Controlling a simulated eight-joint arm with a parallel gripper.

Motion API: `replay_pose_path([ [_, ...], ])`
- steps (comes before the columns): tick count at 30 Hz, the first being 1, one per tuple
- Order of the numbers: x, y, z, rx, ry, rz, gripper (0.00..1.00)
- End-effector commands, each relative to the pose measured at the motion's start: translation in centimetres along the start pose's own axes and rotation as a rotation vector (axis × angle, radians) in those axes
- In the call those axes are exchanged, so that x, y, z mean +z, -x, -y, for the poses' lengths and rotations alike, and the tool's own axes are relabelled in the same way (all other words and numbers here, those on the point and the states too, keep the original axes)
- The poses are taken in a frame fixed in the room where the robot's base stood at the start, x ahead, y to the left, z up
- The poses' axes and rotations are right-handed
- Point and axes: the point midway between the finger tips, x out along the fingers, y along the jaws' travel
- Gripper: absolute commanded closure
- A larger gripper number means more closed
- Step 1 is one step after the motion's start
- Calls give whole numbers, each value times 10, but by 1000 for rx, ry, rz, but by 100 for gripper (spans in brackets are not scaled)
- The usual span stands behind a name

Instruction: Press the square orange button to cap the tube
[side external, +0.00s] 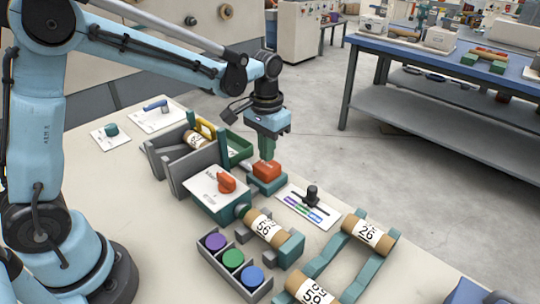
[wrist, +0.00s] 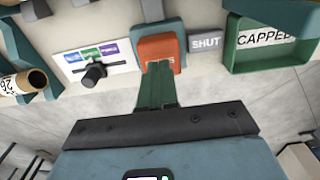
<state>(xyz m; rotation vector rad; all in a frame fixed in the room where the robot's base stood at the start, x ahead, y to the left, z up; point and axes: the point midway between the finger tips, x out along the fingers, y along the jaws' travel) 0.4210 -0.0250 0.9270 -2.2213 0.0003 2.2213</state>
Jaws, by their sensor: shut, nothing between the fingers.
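The square orange button (side external: 267,172) sits on a teal base near the middle of the bench; it also shows in the wrist view (wrist: 157,46). My gripper (side external: 267,157) is shut and empty, pointing down with its green fingertips (wrist: 160,68) right at the button. I cannot tell whether they touch it. A labelled tube (side external: 265,229) lies in the winder, beside a white-topped box with an orange knob (side external: 227,182). Another tube (side external: 199,136) lies in the grey cradle behind. Which tube the button caps is not shown.
A slider panel (side external: 310,206) with a black knob stands right of the button. A grey tray (side external: 213,260) holds purple, green and blue caps. Tubes (side external: 370,231) lie on a teal rack at front right. A green tray (wrist: 232,56) labelled CAPPED is beside a SHUT sign (wrist: 206,42).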

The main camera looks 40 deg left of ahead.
Motion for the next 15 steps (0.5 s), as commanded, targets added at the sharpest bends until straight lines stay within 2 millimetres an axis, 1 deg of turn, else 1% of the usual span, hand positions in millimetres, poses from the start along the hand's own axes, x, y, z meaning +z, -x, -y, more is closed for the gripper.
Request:
replay_pose_path([
  [15, 0, -14, 0, 0, 0, 0, 100],
])
